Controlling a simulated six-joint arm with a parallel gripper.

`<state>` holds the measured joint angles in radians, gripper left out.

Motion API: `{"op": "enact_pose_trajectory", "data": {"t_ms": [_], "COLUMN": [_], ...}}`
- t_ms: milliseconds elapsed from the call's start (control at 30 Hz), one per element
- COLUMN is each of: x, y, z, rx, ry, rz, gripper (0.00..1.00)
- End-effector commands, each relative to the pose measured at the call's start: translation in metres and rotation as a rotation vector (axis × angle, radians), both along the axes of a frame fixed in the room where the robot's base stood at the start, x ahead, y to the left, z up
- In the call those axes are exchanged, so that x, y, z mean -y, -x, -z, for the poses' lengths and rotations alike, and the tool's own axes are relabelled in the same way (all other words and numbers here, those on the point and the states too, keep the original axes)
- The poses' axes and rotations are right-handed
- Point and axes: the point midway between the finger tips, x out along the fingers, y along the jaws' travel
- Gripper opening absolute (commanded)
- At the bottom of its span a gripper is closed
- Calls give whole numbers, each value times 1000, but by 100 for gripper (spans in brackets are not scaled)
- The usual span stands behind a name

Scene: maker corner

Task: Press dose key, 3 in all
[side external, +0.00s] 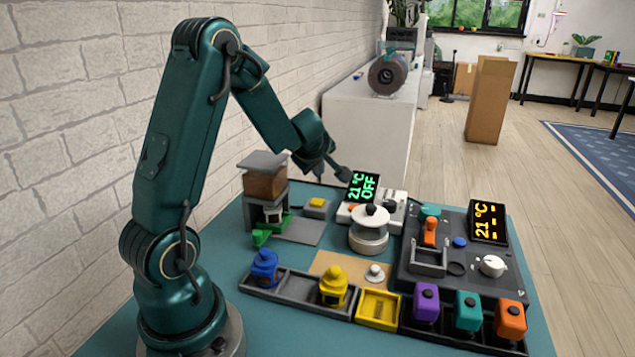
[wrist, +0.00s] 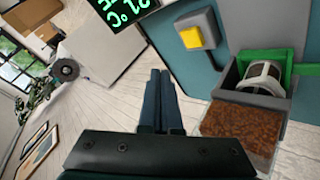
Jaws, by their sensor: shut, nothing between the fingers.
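The yellow key (side external: 317,202) sits on a small grey box beside the dispenser; I take it to be the dose key. It also shows in the wrist view (wrist: 191,38), up and to the right of my fingertips. The dispenser has a brown-filled hopper (side external: 265,183) and green parts (side external: 265,235) low down. My gripper (side external: 345,174) is shut and empty. It hangs above and to the right of the key in the side view, apart from it. In the wrist view the closed fingers (wrist: 160,78) point up the picture, with no contact on the key visible.
A green display (side external: 363,187) reading 21 °C OFF stands close by my gripper. A white-lidded jar (side external: 369,230) stands in front of it. A dark panel (side external: 470,262) with an orange display (side external: 487,222) is at right. Colored containers (side external: 425,303) line the front.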

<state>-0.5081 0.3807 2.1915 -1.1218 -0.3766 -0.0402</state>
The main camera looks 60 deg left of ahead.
Motion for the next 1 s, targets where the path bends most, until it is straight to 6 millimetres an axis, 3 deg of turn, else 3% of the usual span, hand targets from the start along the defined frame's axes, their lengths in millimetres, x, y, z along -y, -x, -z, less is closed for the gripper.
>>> {"op": "enact_pose_trajectory", "data": {"t_ms": [767, 1000], "x": [-2, -6], "y": [2, 5], "z": [0, -20], "rx": [-28, -47], "ry": [-13, -18], "rz": [17, 14], "gripper": [0, 0]}}
